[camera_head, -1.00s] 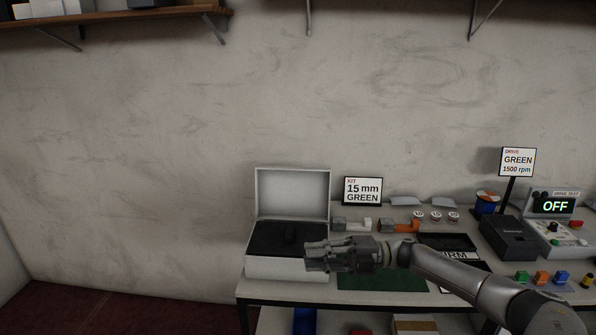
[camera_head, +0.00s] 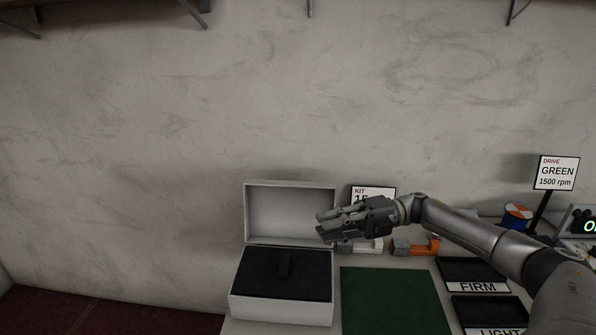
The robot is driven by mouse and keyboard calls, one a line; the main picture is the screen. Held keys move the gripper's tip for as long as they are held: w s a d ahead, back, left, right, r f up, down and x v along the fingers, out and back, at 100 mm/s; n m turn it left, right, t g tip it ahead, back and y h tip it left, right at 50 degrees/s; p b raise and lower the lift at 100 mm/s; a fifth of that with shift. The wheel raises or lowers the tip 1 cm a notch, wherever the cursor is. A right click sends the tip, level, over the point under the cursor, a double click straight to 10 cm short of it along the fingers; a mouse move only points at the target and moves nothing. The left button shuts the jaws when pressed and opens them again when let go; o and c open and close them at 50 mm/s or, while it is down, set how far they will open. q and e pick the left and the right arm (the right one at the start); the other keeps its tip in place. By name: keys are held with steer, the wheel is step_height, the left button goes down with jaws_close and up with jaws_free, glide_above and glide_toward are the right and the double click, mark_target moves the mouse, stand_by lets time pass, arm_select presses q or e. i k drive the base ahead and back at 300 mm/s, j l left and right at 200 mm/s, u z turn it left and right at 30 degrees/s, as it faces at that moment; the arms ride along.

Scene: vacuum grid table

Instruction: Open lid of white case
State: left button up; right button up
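The white case (camera_head: 280,308) stands at the left end of the table with its lid (camera_head: 291,213) raised and upright at the back. Inside the case is a dark insert (camera_head: 262,272) with a small dark raised shape in its middle. My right gripper (camera_head: 320,226) comes in from the right, and its fingertips point left near the lid's right edge. It appears in front of the lid edge; I cannot tell whether it touches. Nothing shows between its fingers, and their gap is not clear. My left gripper is not in view.
A green mat (camera_head: 392,300) lies right of the case, with black trays marked FIRM (camera_head: 470,272) and LIGHT (camera_head: 490,312) beyond it. A kit sign (camera_head: 372,192), grey and orange parts (camera_head: 424,246) and a drive sign (camera_head: 556,173) stand behind. The wall is close behind the table.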

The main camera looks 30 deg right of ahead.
mark_target(277, 212)
steer(key=i+l, duration=0.95)
steer(key=l, duration=0.1)
